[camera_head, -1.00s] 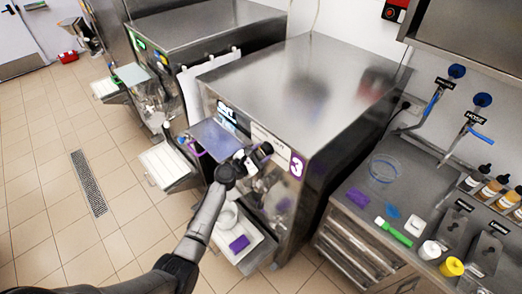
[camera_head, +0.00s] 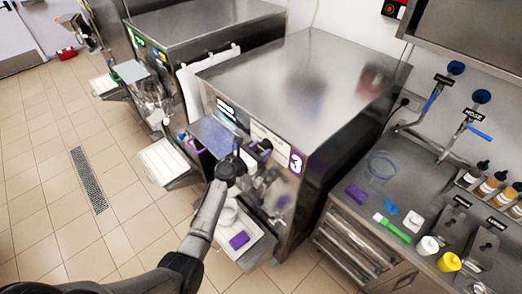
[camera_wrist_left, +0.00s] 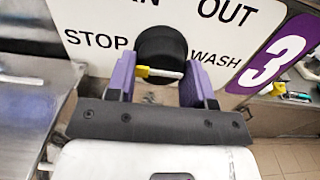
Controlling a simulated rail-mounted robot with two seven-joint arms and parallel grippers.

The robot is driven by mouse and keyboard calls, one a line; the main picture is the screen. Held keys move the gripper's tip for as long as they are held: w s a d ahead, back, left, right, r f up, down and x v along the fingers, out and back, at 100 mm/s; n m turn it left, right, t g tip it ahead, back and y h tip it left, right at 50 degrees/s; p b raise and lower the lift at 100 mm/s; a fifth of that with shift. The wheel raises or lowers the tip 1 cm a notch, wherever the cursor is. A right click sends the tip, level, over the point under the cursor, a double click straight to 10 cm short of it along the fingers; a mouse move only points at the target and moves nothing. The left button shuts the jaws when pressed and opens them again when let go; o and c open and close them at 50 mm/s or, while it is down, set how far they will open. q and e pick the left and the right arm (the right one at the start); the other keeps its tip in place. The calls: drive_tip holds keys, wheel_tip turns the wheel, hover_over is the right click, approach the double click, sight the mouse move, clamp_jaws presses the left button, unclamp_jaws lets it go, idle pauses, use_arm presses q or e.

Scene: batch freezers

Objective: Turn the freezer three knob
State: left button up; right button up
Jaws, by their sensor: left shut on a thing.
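Freezer three (camera_head: 305,75) is a steel box with a purple label "3" (camera_head: 296,163) on its front panel. In the left wrist view, its black round knob (camera_wrist_left: 161,42) sits on a white panel between the words STOP, OUT and WASH. My left gripper (camera_wrist_left: 160,78) has its purple fingers on both sides of the knob's white-and-yellow pointer and is shut on the knob. In the head view my left gripper (camera_head: 262,147) is at the freezer's front panel and hides the knob. My right gripper is not in view.
A white tray (camera_head: 258,250) with a purple item is below the freezer's front. Two more freezers stand behind to the left.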

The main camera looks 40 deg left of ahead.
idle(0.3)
use_arm(q)
drive_tip(key=o, duration=0.9)
drive_tip(key=shift+s+a, duration=0.1)
drive_tip(key=shift+s, duration=0.2)
drive_tip(key=s+a+b, duration=0.1)
drive_tip(key=s+b, duration=0.1)
drive_tip(key=s, duration=1.1)
drive_tip(key=shift+a, duration=0.35)
